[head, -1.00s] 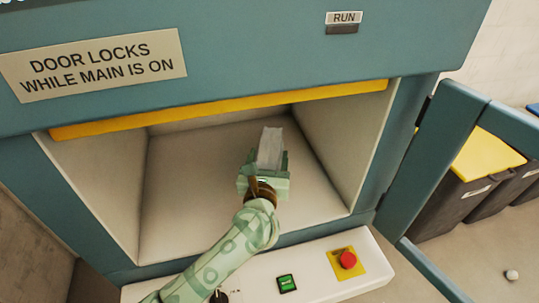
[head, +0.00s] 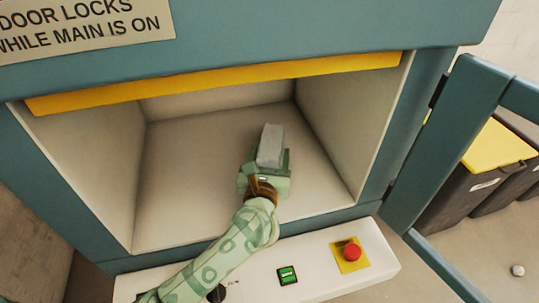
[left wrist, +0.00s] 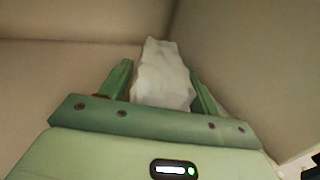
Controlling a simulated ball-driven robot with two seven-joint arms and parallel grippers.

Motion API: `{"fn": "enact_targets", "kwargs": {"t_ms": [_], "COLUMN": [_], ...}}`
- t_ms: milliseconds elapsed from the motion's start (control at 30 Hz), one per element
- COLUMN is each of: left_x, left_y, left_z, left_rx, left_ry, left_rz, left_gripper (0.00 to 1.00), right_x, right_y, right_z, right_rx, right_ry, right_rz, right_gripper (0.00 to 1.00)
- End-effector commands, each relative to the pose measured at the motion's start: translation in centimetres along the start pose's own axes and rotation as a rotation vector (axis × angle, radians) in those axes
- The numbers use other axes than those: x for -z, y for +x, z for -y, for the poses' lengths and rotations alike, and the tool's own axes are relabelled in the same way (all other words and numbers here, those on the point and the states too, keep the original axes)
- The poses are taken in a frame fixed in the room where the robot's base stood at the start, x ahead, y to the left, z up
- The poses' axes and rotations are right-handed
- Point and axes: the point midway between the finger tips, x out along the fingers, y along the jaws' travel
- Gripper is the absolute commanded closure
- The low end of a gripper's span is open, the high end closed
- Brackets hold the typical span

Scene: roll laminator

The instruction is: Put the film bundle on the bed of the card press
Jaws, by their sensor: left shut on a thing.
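The film bundle (head: 270,146) is a pale grey, block-like packet inside the white chamber of the press. It also shows in the left wrist view (left wrist: 163,76), with wavy edges. My left gripper (head: 268,165) reaches in through the open front and is shut on the bundle, with one finger on each side of it. The bed (head: 190,200) is the bare, pale floor of the chamber. I cannot tell whether the bundle touches the bed. My right gripper is not in view.
A yellow strip (head: 220,83) edges the top of the opening. The teal door (head: 446,140) stands open at the right. Below the opening a white ledge carries a red button (head: 352,251) and a green switch (head: 287,275). Bins with a yellow lid (head: 497,146) stand beyond the door.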

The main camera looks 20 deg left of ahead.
Motion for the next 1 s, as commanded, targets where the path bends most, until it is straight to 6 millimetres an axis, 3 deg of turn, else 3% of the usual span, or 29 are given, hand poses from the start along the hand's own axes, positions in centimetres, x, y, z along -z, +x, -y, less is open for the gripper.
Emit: {"fn": "enact_targets", "kwargs": {"t_ms": [333, 367, 433, 767, 867, 1000], "left_x": [0.8, 0.8, 0.7, 0.7, 0.6, 0.6], "left_y": [0.0, 0.0, 0.0, -0.3, -1.4, -4.5], "left_z": [0.0, 0.0, 0.0, 0.0, 0.0, 0.0], "left_rx": [0.0, 0.0, 0.0, 0.0, 0.001, 0.001], "left_ry": [-0.001, -0.001, -0.001, -0.001, 0.0, 0.0], "left_rz": [-0.001, 0.0, 0.0, -0.001, -0.001, -0.003], "left_gripper": [0.65, 0.33, 0.14, 0.13, 0.13, 0.13], "right_x": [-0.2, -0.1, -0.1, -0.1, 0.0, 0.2], "right_y": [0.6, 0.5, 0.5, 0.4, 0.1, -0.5], "right_z": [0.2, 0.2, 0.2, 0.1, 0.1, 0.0], "right_rx": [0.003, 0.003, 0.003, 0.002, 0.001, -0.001], "right_ry": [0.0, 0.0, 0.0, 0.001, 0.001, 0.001], "right_rz": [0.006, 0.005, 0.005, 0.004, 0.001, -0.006], "right_gripper": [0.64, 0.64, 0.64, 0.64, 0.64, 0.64]}}
